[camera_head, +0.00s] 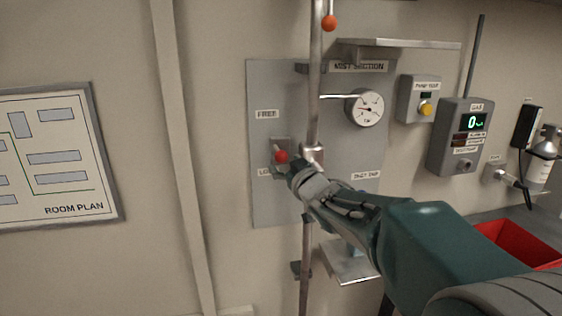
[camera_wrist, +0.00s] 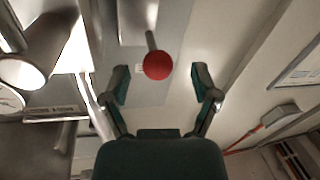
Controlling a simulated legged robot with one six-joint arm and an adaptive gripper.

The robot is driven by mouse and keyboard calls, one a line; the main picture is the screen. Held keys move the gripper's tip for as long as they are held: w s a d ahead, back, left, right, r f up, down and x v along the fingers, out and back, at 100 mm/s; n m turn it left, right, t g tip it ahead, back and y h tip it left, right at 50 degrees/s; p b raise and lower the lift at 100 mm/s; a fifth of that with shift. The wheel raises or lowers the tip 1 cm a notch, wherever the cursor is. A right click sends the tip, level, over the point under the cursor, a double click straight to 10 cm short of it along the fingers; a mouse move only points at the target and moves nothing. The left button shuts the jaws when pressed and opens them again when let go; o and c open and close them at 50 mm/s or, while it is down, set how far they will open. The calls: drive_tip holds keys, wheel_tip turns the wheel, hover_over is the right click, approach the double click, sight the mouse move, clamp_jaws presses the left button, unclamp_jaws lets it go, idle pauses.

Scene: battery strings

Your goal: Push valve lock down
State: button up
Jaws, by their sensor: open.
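The valve lock is a short lever with a red ball knob (camera_head: 281,156) on a grey bracket. It sits on the grey wall panel (camera_head: 268,90), between the "FREE" label (camera_head: 267,114) above and a label starting "LO" (camera_head: 264,172) below, partly hidden by my gripper. My gripper (camera_head: 293,172) is at the panel, just below and right of the knob. In the wrist view my open gripper (camera_wrist: 161,80) has one finger each side of the red knob (camera_wrist: 158,65). Whether the knob is between the fingertips or just beyond them, I cannot tell.
A vertical metal pipe (camera_head: 315,70) with a collar runs close beside my gripper. A pressure gauge (camera_head: 364,108) is up and right, under a metal shelf (camera_head: 400,43). A red bin (camera_head: 515,243) stands at lower right.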

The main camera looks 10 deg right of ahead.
drive_tip(key=s+d, duration=0.1)
drive_tip(key=s, duration=0.7)
drive_tip(key=shift+s+d, duration=0.35)
drive_tip(key=s+a+f+m+g+h, duration=0.1)
drive_tip(key=s+f+g, duration=0.5)
drive_tip(key=s, duration=0.6)
drive_tip(key=s+a+f+m+g+h, duration=0.1)
drive_tip(key=s+f+g, duration=0.5)
drive_tip(key=s, duration=0.7)
wheel_tip(320, 180, down, 2)
drive_tip(key=shift+a+f+m+h, duration=0.15)
drive_tip(key=shift+m+h, duration=0.55)
drive_tip(key=shift+m, duration=0.5)
